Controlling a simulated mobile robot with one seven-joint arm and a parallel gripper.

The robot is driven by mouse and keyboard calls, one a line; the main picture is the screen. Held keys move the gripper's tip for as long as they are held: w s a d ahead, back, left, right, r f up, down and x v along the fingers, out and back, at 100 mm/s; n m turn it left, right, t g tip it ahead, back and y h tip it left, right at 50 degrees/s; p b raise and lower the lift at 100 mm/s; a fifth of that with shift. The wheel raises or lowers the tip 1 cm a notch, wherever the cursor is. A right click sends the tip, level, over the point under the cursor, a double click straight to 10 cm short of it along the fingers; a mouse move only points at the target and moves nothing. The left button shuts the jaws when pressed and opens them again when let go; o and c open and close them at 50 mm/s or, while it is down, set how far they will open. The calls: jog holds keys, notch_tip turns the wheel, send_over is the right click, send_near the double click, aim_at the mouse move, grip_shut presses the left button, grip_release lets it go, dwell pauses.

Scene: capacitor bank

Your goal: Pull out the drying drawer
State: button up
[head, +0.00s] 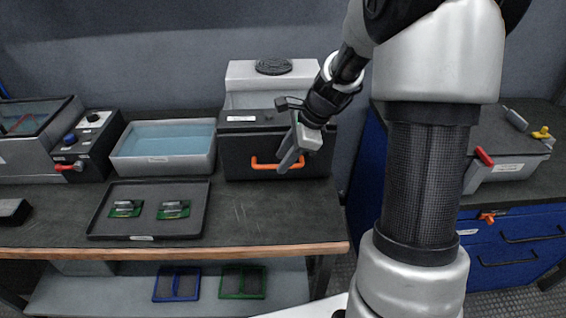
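The drying drawer (238,160) looks like the dark front of the unit at the back right of the bench, with an orange bar handle (262,165) across it. It appears closed, its front flush with the unit. My gripper (287,161) reaches in from the upper right, its grey fingers pointing down and left in front of the handle. The fingers cover the right-middle part of the handle. I cannot tell whether they touch it or how far apart they are.
A tray of blue liquid (164,127) stands left of the unit. A dark tray (105,211) with two green boards lies in front. A machine with a red lever (68,166) is at left. The bench in front of the drawer is clear. A blue cabinet (520,252) stands at right.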

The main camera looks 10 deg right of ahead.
jog(key=shift+w+a+f, duration=0.1)
jog(key=shift+a+f, duration=0.1)
jog(key=shift+f, duration=0.2)
grip_shut()
